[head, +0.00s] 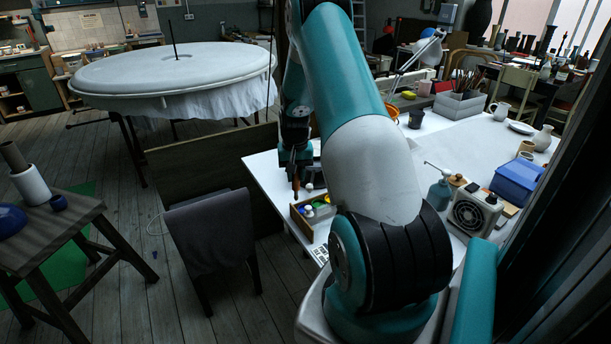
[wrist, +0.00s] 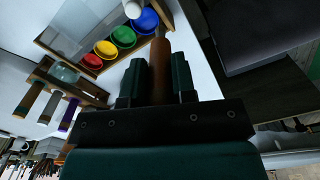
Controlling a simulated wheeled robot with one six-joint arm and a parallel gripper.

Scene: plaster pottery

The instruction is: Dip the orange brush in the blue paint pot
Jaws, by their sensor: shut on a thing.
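My gripper (head: 294,168) is over the left edge of the white worktable. In the wrist view its two dark fingers (wrist: 159,85) are shut on the orange brush (wrist: 160,62), whose brown-orange handle sticks out beyond them. The brush also shows in the head view (head: 296,186), pointing down. The blue paint pot (wrist: 146,19) is at the end of a row of pots in a wooden tray. The brush's far end appears right beside the blue pot; I cannot tell whether they touch. The bristles are not clearly visible.
The wooden tray (head: 300,223) also holds green (wrist: 123,37), yellow (wrist: 105,47) and red (wrist: 92,61) pots. A wooden rack (wrist: 88,86) with several brushes stands near it. A chair with a dark cloth (head: 212,232) is left of the table.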

